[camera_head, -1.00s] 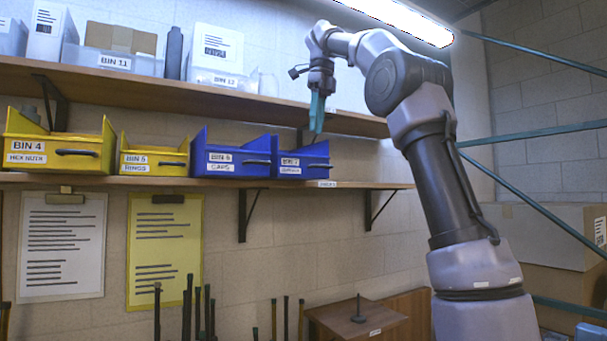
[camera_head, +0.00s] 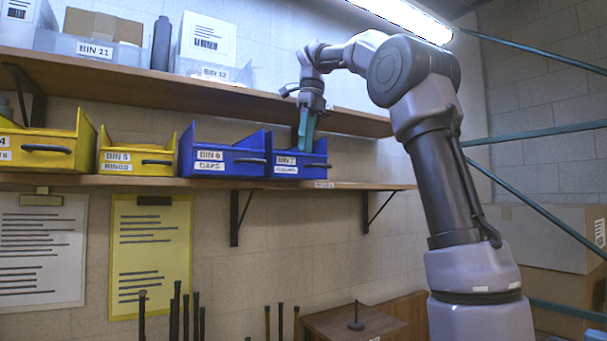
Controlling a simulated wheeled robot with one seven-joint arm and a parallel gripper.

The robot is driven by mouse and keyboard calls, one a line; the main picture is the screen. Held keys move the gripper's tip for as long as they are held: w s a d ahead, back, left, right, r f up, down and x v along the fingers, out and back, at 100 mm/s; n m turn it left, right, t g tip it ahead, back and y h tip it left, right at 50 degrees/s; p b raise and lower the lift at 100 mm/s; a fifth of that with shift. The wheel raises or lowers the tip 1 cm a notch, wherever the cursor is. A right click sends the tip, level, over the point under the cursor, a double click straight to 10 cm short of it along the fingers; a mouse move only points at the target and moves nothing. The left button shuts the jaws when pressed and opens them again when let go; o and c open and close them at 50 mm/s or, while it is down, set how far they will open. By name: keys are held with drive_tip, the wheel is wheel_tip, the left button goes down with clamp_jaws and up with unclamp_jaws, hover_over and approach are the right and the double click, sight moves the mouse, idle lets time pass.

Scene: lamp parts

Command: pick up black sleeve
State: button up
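No black sleeve can be made out with certainty; the inside of the blue bin marked BIN 7 (camera_head: 297,168) is hidden by its front wall. The second line of that bin's label is too blurred to read. My gripper (camera_head: 306,142) points down with its teal fingers at the opening of BIN 7, the tips at or just below the rim. Whether the fingers are apart or together, or hold anything, does not show.
Blue BIN 6 (camera_head: 222,160), yellow BIN 5 (camera_head: 137,160) and a yellow bin (camera_head: 45,150) stand left on the same shelf. The upper shelf (camera_head: 200,92) runs close behind my wrist and carries a dark cylinder (camera_head: 161,43). A black peg (camera_head: 356,318) stands on a wooden block below.

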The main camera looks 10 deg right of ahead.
drive_tip(key=shift+w+a+f, duration=0.1)
drive_tip(key=shift+f, duration=1.4)
drive_tip(key=shift+w+a+f, duration=0.1)
drive_tip(key=shift+f, duration=1.35)
drive_tip(key=shift+c, duration=0.3)
clamp_jaws()
